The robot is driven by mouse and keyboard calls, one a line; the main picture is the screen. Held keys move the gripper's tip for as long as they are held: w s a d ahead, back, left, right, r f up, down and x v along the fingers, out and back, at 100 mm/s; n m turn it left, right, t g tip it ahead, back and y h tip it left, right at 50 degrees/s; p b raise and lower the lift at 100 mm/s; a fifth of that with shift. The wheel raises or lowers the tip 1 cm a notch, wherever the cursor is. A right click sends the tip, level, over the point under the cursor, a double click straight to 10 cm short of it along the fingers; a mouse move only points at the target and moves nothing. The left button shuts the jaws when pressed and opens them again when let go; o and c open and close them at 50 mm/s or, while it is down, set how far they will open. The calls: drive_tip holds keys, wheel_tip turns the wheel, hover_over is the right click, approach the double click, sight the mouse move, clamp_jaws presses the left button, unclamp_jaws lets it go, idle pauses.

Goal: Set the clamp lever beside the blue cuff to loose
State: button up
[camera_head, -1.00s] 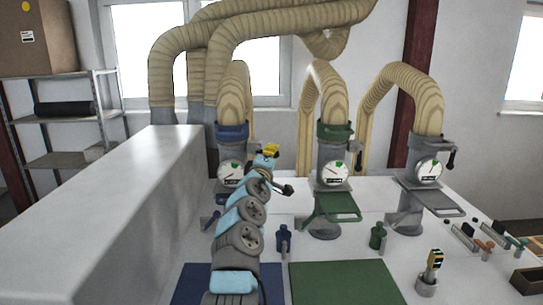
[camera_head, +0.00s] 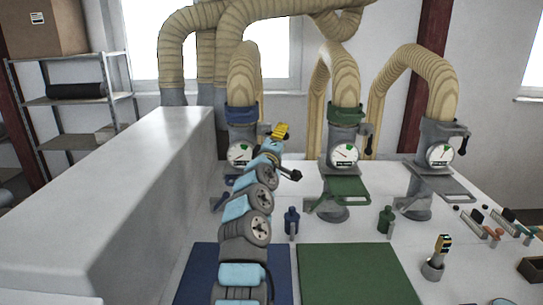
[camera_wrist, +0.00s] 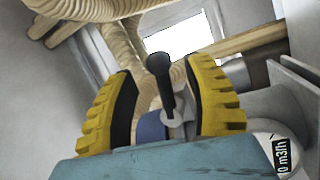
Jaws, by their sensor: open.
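The blue cuff (camera_head: 242,113) sits around the left pipe, above a round gauge (camera_head: 240,153). My gripper (camera_head: 280,131), with yellow fingers, is just right of this cuff in the head view. In the wrist view my gripper (camera_wrist: 162,72) is open. A clamp lever with a dark shaft and round black knob (camera_wrist: 158,64) stands between its fingers, with gaps visible on both sides. A piece of the blue cuff (camera_wrist: 150,127) shows behind the lever's lower end. In the head view the lever is hidden by or blends with my gripper.
A green cuff (camera_head: 345,114) with its own black lever (camera_head: 369,135) is on the middle pipe. A grey cuff with another lever (camera_head: 463,145) is on the right pipe. A long white housing (camera_head: 130,200) stands left of my arm. Small bottles and tools stand on the bench.

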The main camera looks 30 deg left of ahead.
drive_tip(key=v, duration=1)
drive_tip(key=shift+s, duration=0.2)
idle(0.3)
drive_tip(key=shift+d, duration=0.1)
idle(0.3)
